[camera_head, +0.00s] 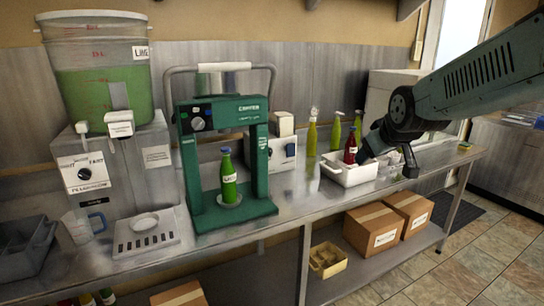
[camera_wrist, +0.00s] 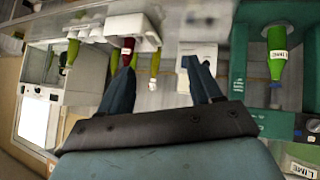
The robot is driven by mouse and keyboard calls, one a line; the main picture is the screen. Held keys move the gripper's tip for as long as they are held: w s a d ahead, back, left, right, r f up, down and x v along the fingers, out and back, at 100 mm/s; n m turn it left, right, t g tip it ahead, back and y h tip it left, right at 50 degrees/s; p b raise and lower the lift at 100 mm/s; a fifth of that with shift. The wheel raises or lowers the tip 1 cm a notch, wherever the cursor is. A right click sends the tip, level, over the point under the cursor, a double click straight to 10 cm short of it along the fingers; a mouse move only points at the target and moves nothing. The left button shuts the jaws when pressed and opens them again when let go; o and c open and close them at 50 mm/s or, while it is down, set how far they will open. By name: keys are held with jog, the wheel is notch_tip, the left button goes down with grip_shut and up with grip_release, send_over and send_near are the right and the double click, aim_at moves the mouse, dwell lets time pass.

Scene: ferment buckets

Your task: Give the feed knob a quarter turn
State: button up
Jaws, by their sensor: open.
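A round dark knob (camera_head: 84,174) sits on a white plate on the front of the grey base under the lime tank at the left, with small lettering around it. A grey dial (camera_head: 198,124) sits on the green capper's head. A small knob shows on the white box (camera_head: 283,155) behind the capper. I cannot read which is labelled feed. My gripper (camera_head: 388,158) hangs over the white bin at the right, well away from all of them. In the wrist view my gripper (camera_wrist: 160,80) has its two fingers apart with nothing between them.
The green capper (camera_head: 222,209) holds a lime bottle (camera_head: 229,180). The lime tank (camera_head: 100,75) stands at the left, with a jug (camera_head: 82,227) and drip tray below. The bench front between capper and bin is clear.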

jog(key=w+a+f+n+t, duration=0.1)
jog(key=w+f+n, duration=0.1)
jog(key=w, duration=0.5)
jog(key=w+a+f+n+t, duration=0.1)
jog(key=w+a+n+t, duration=0.1)
jog(key=w, duration=0.5)
jog(key=n+t+y, duration=0.4)
jog(key=n+y, duration=0.4)
jog(key=n, duration=0.7)
send_near(271, 153)
jog(key=x, duration=0.8)
jog(key=shift+w+a, duration=0.25)
jog(key=shift+w, duration=0.1)
jog(key=shift+f, duration=0.15)
jog(key=c, duration=1)
